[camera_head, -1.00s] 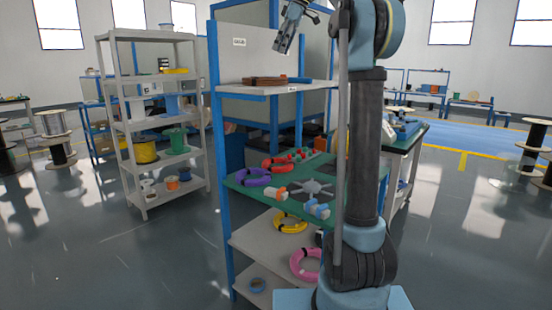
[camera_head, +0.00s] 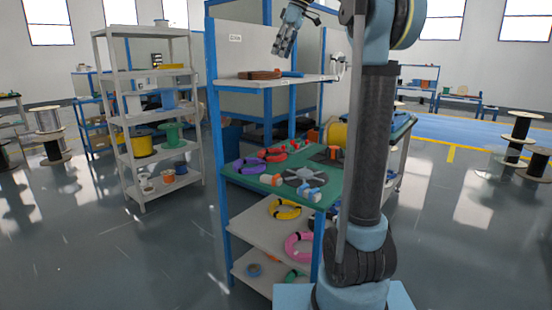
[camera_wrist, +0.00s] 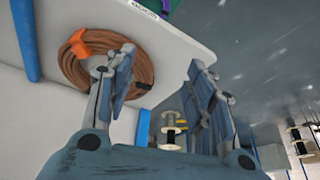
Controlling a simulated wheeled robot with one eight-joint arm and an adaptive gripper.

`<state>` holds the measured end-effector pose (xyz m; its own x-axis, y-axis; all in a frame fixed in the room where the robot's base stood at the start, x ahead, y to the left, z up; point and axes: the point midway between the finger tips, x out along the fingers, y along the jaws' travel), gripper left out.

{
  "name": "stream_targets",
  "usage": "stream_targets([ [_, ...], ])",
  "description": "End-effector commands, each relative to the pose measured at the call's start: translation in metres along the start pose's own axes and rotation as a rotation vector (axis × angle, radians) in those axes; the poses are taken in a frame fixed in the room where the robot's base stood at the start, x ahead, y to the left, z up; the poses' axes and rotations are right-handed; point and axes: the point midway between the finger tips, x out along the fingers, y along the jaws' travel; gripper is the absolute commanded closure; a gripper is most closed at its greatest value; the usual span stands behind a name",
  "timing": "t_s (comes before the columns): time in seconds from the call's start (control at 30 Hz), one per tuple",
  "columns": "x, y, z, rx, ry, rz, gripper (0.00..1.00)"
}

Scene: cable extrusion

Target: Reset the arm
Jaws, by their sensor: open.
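My gripper (camera_head: 287,40) is high at the top of the head view, in front of the workstation's upper panel and above its upper shelf. It is open, and nothing shows between its fingers. In the wrist view my gripper's two fingers (camera_wrist: 160,85) stand apart. Behind the left finger, a coiled brown cable (camera_wrist: 72,70) with an orange end lies on a pale shelf (camera_wrist: 185,55). In the head view the brown coil (camera_head: 262,74) rests on that upper shelf.
Lower shelves hold a yellow ring (camera_head: 284,209) and a pink ring (camera_head: 298,246). A grey rack (camera_head: 137,172) with spools stands left. Open floor lies between and right.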

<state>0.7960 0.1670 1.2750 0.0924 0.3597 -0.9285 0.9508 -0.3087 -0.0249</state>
Motion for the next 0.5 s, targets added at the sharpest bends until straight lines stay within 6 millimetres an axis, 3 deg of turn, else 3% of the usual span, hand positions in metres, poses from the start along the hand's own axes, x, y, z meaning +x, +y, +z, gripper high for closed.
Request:
stream_targets([
  [0.17, 0.015, -0.018, 0.033, 0.095, -0.022, 0.021, 0.51],
  [0.5, 0.077, -0.074, 0.130, 0.371, -0.079, 0.091, 0.51],
])
